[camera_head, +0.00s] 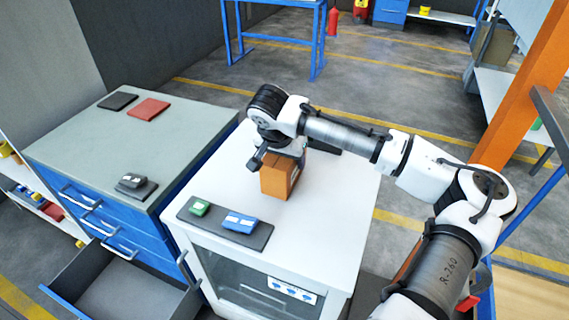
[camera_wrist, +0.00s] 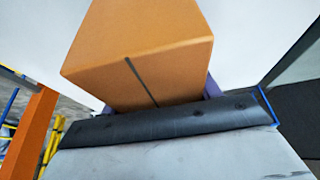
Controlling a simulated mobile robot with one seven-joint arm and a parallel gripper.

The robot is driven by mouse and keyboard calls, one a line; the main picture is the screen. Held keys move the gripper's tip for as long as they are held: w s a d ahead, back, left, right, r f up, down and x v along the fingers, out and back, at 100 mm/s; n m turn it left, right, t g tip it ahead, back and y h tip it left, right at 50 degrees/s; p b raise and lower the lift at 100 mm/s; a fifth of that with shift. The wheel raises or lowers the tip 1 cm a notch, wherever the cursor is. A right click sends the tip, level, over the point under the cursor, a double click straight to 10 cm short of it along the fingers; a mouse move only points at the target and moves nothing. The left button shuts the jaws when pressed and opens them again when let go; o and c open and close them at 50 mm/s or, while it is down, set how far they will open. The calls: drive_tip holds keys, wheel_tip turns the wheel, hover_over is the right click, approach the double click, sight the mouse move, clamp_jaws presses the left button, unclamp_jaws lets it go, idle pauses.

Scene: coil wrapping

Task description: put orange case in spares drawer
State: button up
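The orange case (camera_head: 278,176), a box with an orange-brown face, is at the white cabinet's top, behind the dark tray. My gripper (camera_head: 284,157) is at its upper part, and the case fills the space between the fingers. In the wrist view the case (camera_wrist: 140,55) is large and close, with purple finger edges tight along both sides; the gripper (camera_wrist: 160,98) looks shut on it. Whether the case's underside touches the top is hard to tell. An open, dark drawer (camera_head: 130,290) extends from the bottom of the blue cabinet at lower left; its visible floor is empty. No label is readable on it.
The white cabinet top (camera_head: 335,220) holds a dark tray (camera_head: 225,224) with a green and a blue item. The grey-topped blue cabinet (camera_head: 150,140) carries a black pad, a red pad (camera_head: 149,108) and a small dark device (camera_head: 136,185). An orange post (camera_head: 530,95) stands at right.

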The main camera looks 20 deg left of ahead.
drive_tip(key=c, duration=0.7)
drive_tip(key=shift+c, duration=1.1)
drive_tip(key=shift+r, duration=0.15)
